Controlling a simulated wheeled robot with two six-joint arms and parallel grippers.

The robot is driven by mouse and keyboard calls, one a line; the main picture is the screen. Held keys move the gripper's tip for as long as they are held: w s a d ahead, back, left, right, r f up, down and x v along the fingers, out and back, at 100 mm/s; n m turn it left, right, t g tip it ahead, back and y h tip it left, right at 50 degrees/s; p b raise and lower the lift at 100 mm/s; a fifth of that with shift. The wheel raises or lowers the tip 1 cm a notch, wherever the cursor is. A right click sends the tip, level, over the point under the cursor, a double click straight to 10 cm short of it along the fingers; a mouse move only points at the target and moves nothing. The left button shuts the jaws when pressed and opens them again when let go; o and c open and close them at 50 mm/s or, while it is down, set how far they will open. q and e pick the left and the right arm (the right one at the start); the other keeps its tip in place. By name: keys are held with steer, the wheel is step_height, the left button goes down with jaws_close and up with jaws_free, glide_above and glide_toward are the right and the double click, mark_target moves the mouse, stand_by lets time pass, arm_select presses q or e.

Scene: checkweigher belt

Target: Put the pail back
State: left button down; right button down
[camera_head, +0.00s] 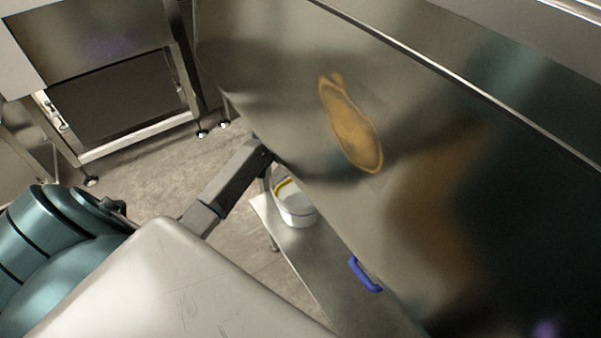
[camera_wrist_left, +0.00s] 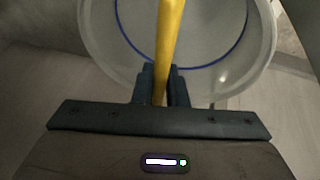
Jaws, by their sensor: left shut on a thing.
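The white pail (camera_head: 297,208) shows in the head view at the lower shelf, beside and below the steel surface's near edge. Its yellow handle (camera_head: 283,183) is at its upper left, and the steel edge hides part of it. In the left wrist view the pail (camera_wrist_left: 97,40) is seen from above, with a pale wall and a blue ring inside. My left gripper (camera_wrist_left: 160,78) is shut on the yellow handle (camera_wrist_left: 171,25), which runs between its dark fingers. I cannot tell whether the pail touches the shelf. My right gripper is not in view.
The large steel surface (camera_head: 300,75) overhangs the lower shelf (camera_head: 315,262). A blue handle-like thing (camera_head: 364,274) is right of the pail. A tan elongated shape (camera_head: 352,130) shows on the steel, perhaps a reflection. Another steel machine (camera_head: 115,90) stands at upper left, with open floor (camera_head: 165,170) between.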

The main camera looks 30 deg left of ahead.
arm_select(q)
steer(key=c, duration=1.5)
jaws_free()
steer(key=shift+f, duration=0.1)
steer(key=shift+o, duration=0.2)
steer(key=s+a+r+b, duration=0.3)
steer(key=s+a+r, duration=0.1)
steer(key=s+a, duration=0.5)
steer(key=shift+s+a+r, duration=0.25)
steer(key=shift+a+r, duration=0.1)
steer(key=shift+a, duration=0.45)
